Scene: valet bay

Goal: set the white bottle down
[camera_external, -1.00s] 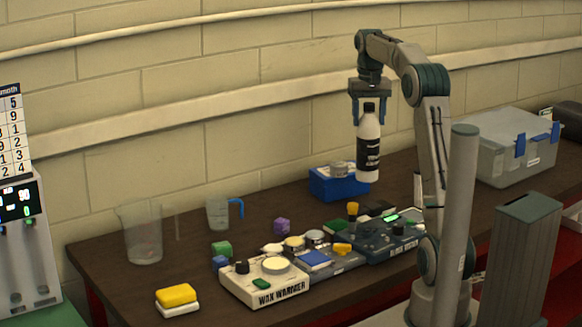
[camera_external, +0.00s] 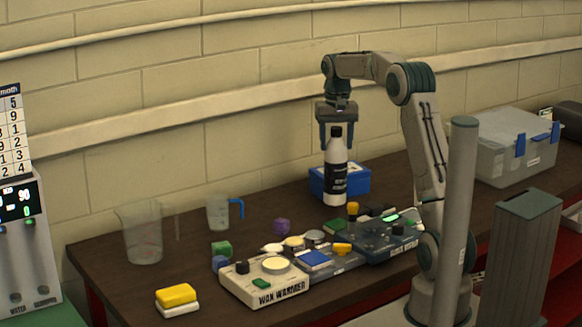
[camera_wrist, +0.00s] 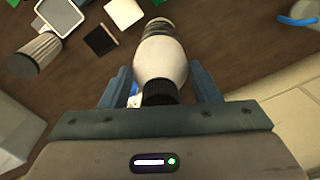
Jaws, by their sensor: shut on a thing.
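The white bottle (camera_external: 336,179) has a black cap and a black label. My gripper (camera_external: 336,138) is shut on it near the cap and holds it upright. In the outside view the bottle hangs in front of the blue box (camera_external: 355,180) and covers part of it. Whether its base touches the table cannot be told for sure; it appears to be above it. In the wrist view the bottle (camera_wrist: 160,62) sits between the two fingers of my gripper (camera_wrist: 160,88), cap toward me.
The wax warmer (camera_external: 265,280) and a dark blue device (camera_external: 375,243) stand in front, with small cubes and jars around them. A clear beaker (camera_external: 141,235) and a measuring cup (camera_external: 218,213) stand left. A grey bin (camera_external: 515,150) stands right. Dark tabletop (camera_external: 270,200) is bare behind the purple cube.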

